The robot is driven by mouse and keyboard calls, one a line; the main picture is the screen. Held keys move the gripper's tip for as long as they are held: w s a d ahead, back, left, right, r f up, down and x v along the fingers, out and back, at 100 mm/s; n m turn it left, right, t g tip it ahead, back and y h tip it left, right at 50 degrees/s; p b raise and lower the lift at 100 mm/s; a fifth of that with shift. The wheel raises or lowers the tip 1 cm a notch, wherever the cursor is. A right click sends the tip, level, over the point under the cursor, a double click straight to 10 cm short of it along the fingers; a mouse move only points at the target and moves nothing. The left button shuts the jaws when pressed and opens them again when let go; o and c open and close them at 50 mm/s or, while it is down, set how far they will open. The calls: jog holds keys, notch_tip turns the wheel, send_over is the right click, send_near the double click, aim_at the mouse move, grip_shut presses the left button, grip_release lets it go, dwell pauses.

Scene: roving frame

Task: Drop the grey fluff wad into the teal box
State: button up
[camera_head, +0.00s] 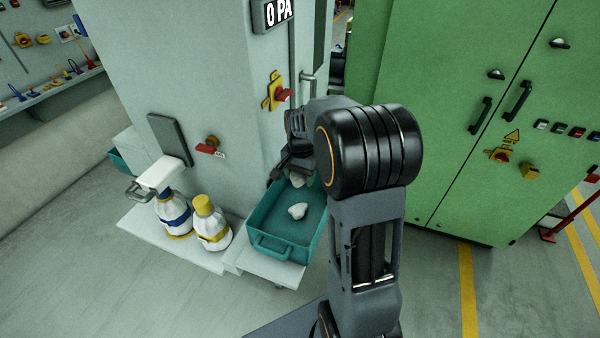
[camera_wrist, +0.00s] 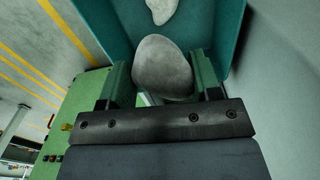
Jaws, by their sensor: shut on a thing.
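The grey fluff wad (camera_wrist: 163,68) is a rounded lump between the two fingers of my gripper (camera_wrist: 165,80) in the wrist view. My gripper is shut on it. In the head view the held wad (camera_head: 298,179) shows just below my gripper (camera_head: 290,172), over the back part of the teal box (camera_head: 262,243). The teal box is an open tray with a handle on its front. A second pale wad (camera_head: 298,211) lies on the box floor, and it also shows in the wrist view (camera_wrist: 162,8). My arm hides the box's back right part.
The box stands on a white shelf (camera_head: 272,268). Left of it are a yellow-capped bottle (camera_head: 211,222) and a spray bottle (camera_head: 172,210). A pale cabinet (camera_head: 190,70) with a red-handled switch (camera_head: 278,93) rises behind. A green cabinet (camera_head: 450,120) stands right.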

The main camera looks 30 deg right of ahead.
jog(key=shift+f, duration=0.75)
jog(key=o, duration=1)
jog(key=shift+r, duration=0.1)
notch_tip(320, 180, up, 14)
jog(key=shift+f+b, duration=0.15)
jog(key=shift+b, duration=0.6)
